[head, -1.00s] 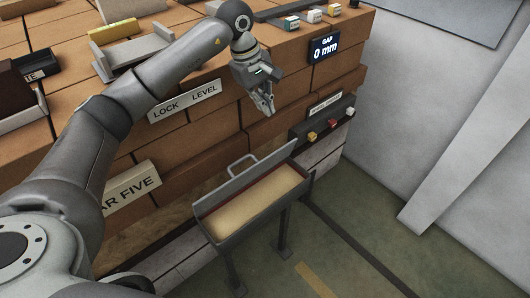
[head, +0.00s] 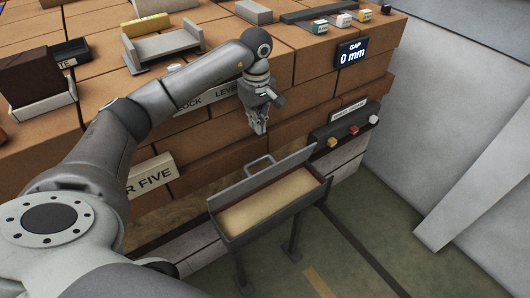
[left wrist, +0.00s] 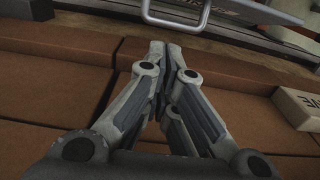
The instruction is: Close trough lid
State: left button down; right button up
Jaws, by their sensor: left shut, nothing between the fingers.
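The trough (head: 275,204) is a grey metal box on legs, with a pale sandy fill inside. Its grey lid (head: 262,174) stands raised along the back edge, tilted up toward the brick wall, with a bar handle (head: 257,163) on it. My left gripper (head: 260,130) points down above and behind the lid, in front of the bricks, shut and empty, apart from the handle. In the left wrist view its fingertips (left wrist: 170,45) are together, and the handle (left wrist: 178,20) and part of the lid (left wrist: 235,10) show beyond them. My right gripper is not in view.
The brick wall (head: 205,160) stands close behind the trough and gripper. A dark panel with coloured buttons (head: 345,132) is to the right. Green floor (head: 370,225) is open at the right.

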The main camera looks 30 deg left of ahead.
pick_arm(q)
jog(key=s+d+f+p, duration=0.1)
jog(key=d+f+p, duration=0.1)
jog(key=f, duration=0.7)
jog(key=shift+s+d+f, duration=0.2)
jog(key=shift+d+f, duration=0.05)
jog(key=shift+d, duration=0.5)
